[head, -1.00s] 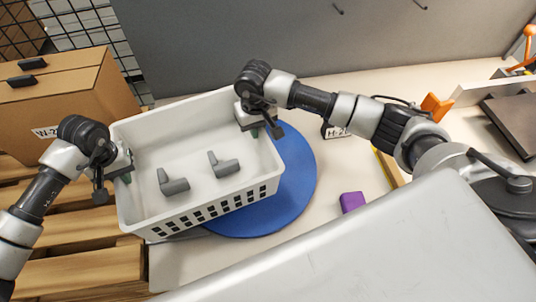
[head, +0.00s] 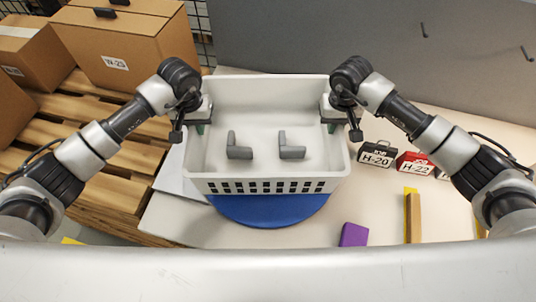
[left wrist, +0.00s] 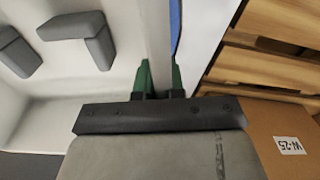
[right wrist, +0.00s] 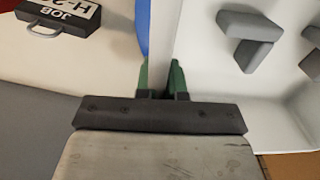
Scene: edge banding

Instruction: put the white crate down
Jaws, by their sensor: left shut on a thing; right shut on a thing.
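The white crate (head: 268,187) is level in the head view, with two grey L-shaped parts lying inside, a left one (head: 238,149) and a right one (head: 291,149). My left gripper (head: 198,117) is shut on the crate's left wall, and my right gripper (head: 334,116) is shut on its right wall. In the left wrist view the green fingertips (left wrist: 160,77) straddle the wall. In the right wrist view the fingertips (right wrist: 162,77) do the same. The crate is over a blue disc (head: 268,208); I cannot tell whether they touch.
A purple block (head: 353,235) and a yellow-edged wooden bar (head: 413,217) lie on the pale table (head: 375,200) to the right. Tags H-20 (head: 376,155) and H-22 (head: 414,165) stand behind them. Wooden pallets (head: 100,130) with cartons (head: 125,50) are at the left.

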